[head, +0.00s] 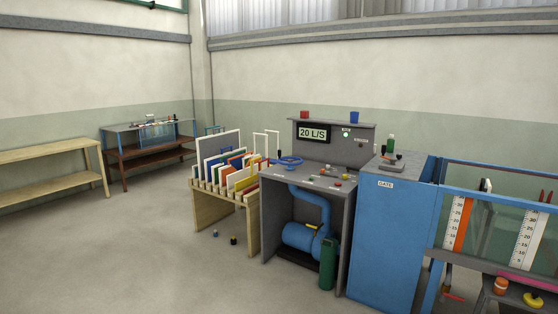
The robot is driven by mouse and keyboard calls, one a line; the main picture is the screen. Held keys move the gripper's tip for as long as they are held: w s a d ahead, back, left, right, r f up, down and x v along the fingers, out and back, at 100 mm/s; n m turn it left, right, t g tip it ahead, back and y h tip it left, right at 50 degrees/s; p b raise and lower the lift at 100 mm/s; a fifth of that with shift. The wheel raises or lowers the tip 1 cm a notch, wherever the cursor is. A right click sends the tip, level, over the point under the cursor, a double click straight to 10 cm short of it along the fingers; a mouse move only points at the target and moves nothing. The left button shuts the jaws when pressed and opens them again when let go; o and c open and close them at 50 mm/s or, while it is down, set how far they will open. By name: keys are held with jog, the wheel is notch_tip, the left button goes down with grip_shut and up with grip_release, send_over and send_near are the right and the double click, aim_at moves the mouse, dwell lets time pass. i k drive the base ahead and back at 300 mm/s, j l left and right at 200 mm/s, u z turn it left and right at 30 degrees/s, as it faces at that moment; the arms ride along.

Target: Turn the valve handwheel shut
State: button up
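A blue valve handwheel (290,161) lies flat above the left part of a grey bench (348,202). It is a ring with spokes on a short stem. A thick blue pipe (318,203) runs below the bench top to a blue pump (302,238), with an orange-yellow lever on the pipe. A display (313,133) on the panel behind reads 20 L/S, with a lit green lamp beside it. The wheel's turning position cannot be told from here. My gripper is not in view.
A wooden rack (202,211) of coloured boards stands left of the bench. A blue cabinet (388,243) marked GATE and the glass flume (495,240) are to the right. Two small objects (233,240) lie on the floor by the rack. The floor at front left is clear.

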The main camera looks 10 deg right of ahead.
aim_at(289, 163)
jog(key=i, duration=2.45)
jog(key=i+l+u, duration=0.1)
jog(key=i, duration=0.45)
jog(key=i+l+u, duration=0.1)
jog(key=i, duration=0.5)
jog(key=i+l, duration=0.15)
jog(key=i, duration=0.4)
jog(key=i+l+u, duration=0.1)
jog(key=i, duration=0.45)
jog(key=i+l+u, duration=0.25)
jog(key=i, duration=0.2)
jog(key=i+l+u, duration=0.2)
jog(key=i, duration=0.25)
